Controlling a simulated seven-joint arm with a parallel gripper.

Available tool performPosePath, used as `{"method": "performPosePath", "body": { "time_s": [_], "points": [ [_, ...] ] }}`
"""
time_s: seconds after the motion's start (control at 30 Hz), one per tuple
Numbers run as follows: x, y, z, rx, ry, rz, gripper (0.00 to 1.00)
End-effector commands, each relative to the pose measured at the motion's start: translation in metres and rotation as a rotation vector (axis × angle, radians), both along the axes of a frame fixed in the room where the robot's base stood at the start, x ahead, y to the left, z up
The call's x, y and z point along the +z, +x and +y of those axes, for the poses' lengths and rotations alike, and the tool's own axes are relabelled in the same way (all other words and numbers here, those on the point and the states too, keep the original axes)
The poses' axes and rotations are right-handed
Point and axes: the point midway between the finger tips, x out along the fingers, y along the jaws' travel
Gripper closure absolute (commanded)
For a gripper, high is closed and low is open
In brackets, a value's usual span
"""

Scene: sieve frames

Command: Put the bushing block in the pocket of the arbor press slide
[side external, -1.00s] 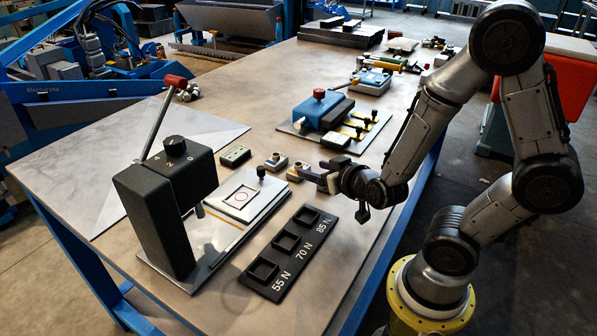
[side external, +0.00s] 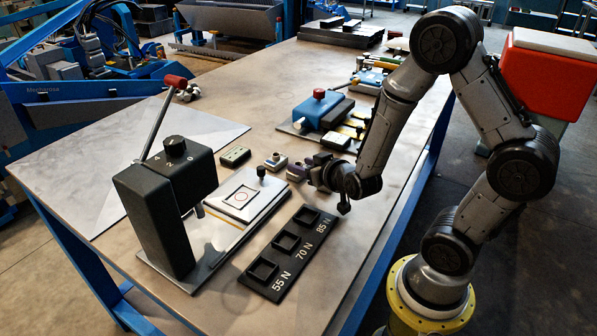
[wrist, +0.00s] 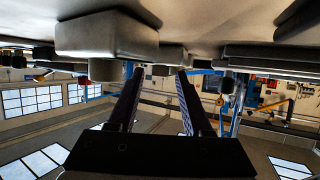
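The arbor press (side external: 155,215) stands at the left front with its red-knobbed lever raised. Small blocks lie beyond the slide: a grey one with a dark round top (side external: 275,161) and another (side external: 296,170) close to my fingertips. I cannot tell which is the bushing block. My gripper (side external: 313,173) is low and level, pointing left toward these blocks. In the wrist view its two fingers (wrist: 158,78) are apart, with no block clearly held; a grey block (wrist: 107,38) shows beside them.
A black three-well tray (side external: 290,246) marked 55 N, 70 N and 85 N lies in front of the slide. A small block with holes (side external: 235,156) sits farther back. A blue fixture (side external: 318,110) stands behind my gripper.

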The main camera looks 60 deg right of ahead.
Motion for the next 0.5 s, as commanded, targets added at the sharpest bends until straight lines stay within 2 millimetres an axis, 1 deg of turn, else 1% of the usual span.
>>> {"method": "performPosePath", "body": {
  "time_s": [0.03, 0.17, 0.2, 0.23, 0.27, 0.5],
  "points": [
    [0.0002, -0.0001, 0.0002, 0.000, 0.000, 0.000, 0.61],
    [0.0002, -0.0001, 0.0002, 0.000, 0.000, 0.000, 0.85],
    [0.0002, -0.0002, 0.0002, 0.000, 0.000, 0.000, 0.92],
    [0.0002, -0.0002, 0.0002, 0.000, 0.000, 0.000, 0.97],
    [0.0002, -0.0002, 0.0002, 0.000, 0.000, 0.000, 1.00],
    [0.0003, -0.0001, 0.0002, 0.000, 0.000, 0.000, 1.00]
  ]
}}
